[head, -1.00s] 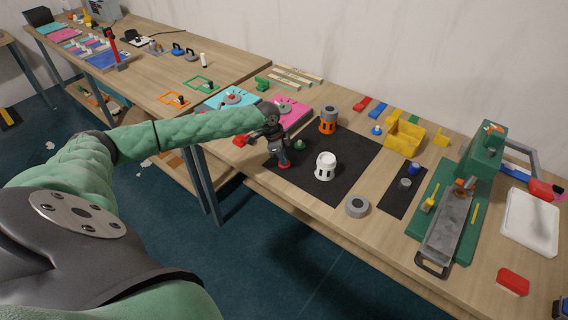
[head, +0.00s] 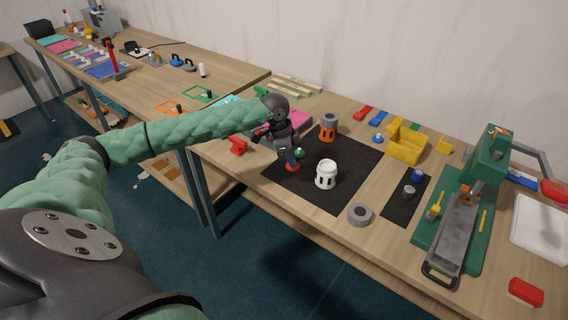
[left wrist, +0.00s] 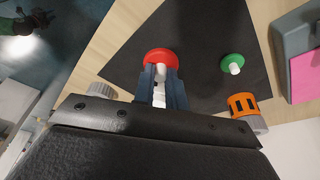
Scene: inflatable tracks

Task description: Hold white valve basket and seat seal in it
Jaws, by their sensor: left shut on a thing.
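The white valve basket (head: 326,174) stands upright on the black mat (head: 338,202), with slots in its side. My left gripper (head: 290,158) is to its left and apart from it. It is shut on a red seal (head: 291,167), a disc with a white stem; the seal also shows in the left wrist view (left wrist: 160,57), its stem between the fingers. Whether the seal touches the mat I cannot tell. A green seal (head: 299,153) lies close to the gripper and shows in the left wrist view (left wrist: 232,64). My right gripper is not in view.
An orange basket (head: 328,127) with a grey top stands at the mat's back edge. A grey ring (head: 360,214) is at the mat's front right. A yellow bin (head: 405,141) and a green press (head: 463,215) stand farther right. The mat's front part is clear.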

